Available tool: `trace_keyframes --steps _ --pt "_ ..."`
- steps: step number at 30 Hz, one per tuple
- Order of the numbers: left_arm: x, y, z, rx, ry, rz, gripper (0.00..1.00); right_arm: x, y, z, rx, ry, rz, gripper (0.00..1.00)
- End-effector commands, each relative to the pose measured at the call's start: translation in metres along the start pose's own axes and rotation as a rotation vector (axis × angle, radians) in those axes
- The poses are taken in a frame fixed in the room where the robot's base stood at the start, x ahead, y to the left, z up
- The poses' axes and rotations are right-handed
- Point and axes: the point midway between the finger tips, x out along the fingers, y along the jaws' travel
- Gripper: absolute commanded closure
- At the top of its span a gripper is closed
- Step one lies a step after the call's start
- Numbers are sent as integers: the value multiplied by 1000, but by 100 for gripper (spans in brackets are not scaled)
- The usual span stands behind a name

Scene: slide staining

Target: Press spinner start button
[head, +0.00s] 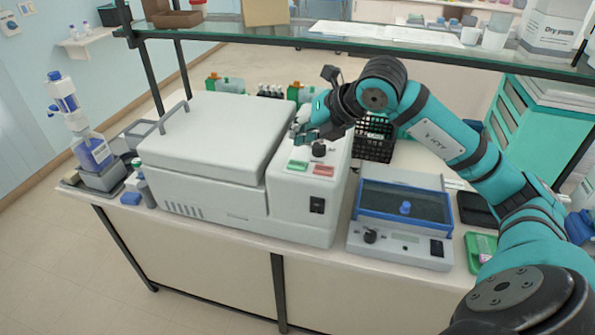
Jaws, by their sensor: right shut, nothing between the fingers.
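The spinner (219,204) is a large white box with a closed lid (215,135) and a grey handle, standing on the bench. Its sloped panel at the right bears a green button (298,166), a red button (323,171), a black knob (318,150) and a black switch (317,205). My right gripper (301,134) is shut and empty. It hangs over the upper part of the panel, behind the green button in the picture. I cannot tell whether it touches the panel. My left gripper is not in view.
A grey device with a blue-rimmed tank (403,203) stands right of the spinner. A black basket (375,139) and green-capped bottles are behind. A dispenser bottle (92,150) stands at the left end. A glass shelf (350,38) spans above the bench.

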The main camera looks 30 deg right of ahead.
Motion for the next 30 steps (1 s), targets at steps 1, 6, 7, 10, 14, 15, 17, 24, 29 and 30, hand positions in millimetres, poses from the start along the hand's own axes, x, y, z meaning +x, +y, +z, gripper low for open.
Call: trace_keyframes --steps 1,6,7,10,14,15,17,24,29,30 --pt "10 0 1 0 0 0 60 9 -7 -7 0 2 -1 100" --pt "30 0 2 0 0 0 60 22 -16 -16 0 0 0 100" --pt "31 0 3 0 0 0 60 23 -17 -17 0 0 0 100" --pt "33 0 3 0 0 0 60 24 -17 -18 0 0 0 100" --pt "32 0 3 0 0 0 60 23 -17 -17 0 0 0 100" --pt "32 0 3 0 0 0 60 23 -17 -17 0 0 0 100" --pt "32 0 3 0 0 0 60 23 -17 -17 0 0 0 100" --pt "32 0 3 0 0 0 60 23 -17 -17 0 1 0 100" --pt "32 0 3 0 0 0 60 23 -17 -17 0 1 0 100" --pt "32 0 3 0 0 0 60 23 -17 -17 0 1 0 100"
